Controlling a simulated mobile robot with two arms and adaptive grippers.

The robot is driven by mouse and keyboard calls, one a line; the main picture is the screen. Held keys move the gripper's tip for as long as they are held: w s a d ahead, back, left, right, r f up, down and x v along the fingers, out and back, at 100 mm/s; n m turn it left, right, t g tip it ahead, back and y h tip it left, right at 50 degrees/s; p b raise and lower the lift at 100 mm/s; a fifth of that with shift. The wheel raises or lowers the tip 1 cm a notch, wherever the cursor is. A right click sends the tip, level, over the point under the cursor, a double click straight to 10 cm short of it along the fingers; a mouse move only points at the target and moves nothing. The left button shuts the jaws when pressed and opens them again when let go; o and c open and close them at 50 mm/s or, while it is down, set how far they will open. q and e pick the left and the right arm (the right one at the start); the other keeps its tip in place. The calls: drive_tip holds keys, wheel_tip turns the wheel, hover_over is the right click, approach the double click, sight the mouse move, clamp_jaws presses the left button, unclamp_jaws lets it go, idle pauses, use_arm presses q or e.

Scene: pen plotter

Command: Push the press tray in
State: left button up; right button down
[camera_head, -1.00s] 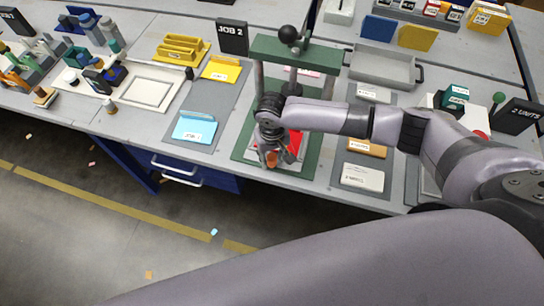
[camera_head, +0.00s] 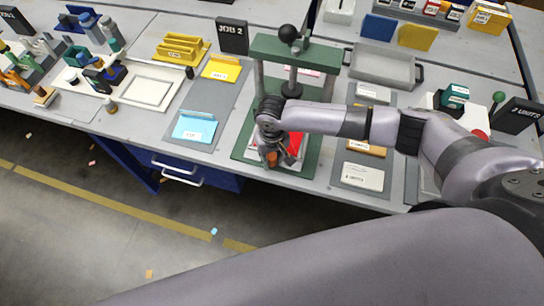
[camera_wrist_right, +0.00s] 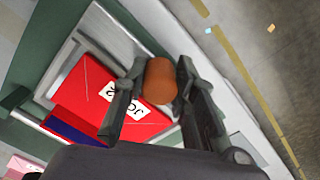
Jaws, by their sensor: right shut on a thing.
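The green press (camera_head: 322,58) stands near the front edge of the table, with a black ball on top. Its pale grey tray (camera_wrist_right: 62,68) lies low in the press and holds a red piece (camera_wrist_right: 88,90) with a white "JOB 2" label. The red piece also shows in the head view (camera_head: 294,143), partly hidden by my wrist. My right gripper (camera_head: 271,160) is at the tray's front, its fingers shut on the orange-brown knob (camera_wrist_right: 160,82). The tray's far end is hidden by my arm and the press. My left gripper is not in view.
Left of the press is a grey mat with a light blue piece (camera_head: 194,127) and a yellow piece (camera_head: 221,67). Right of it lie labelled cards (camera_head: 362,177). A grey tray with handles (camera_head: 383,66) sits behind. The floor in front is open.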

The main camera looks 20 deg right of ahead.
drive_tip(key=shift+w, duration=0.1)
idle(0.3)
drive_tip(key=w+d+b, duration=0.1)
drive_tip(key=w+d, duration=0.1)
drive_tip(key=w, duration=0.1)
drive_tip(key=w+d+b, duration=0.1)
drive_tip(key=w+d, duration=0.1)
drive_tip(key=w, duration=0.2)
drive_tip(key=w+d+b, duration=0.1)
drive_tip(key=w+d, duration=0.2)
drive_tip(key=shift+w, duration=0.25)
drive_tip(key=shift+w+d+r, duration=0.15)
drive_tip(key=shift+w+d, duration=0.05)
drive_tip(key=shift+d, duration=0.05)
drive_tip(key=c, duration=1.6)
unclamp_jaws()
drive_tip(key=shift+w, duration=0.1)
drive_tip(key=shift+o, duration=0.2)
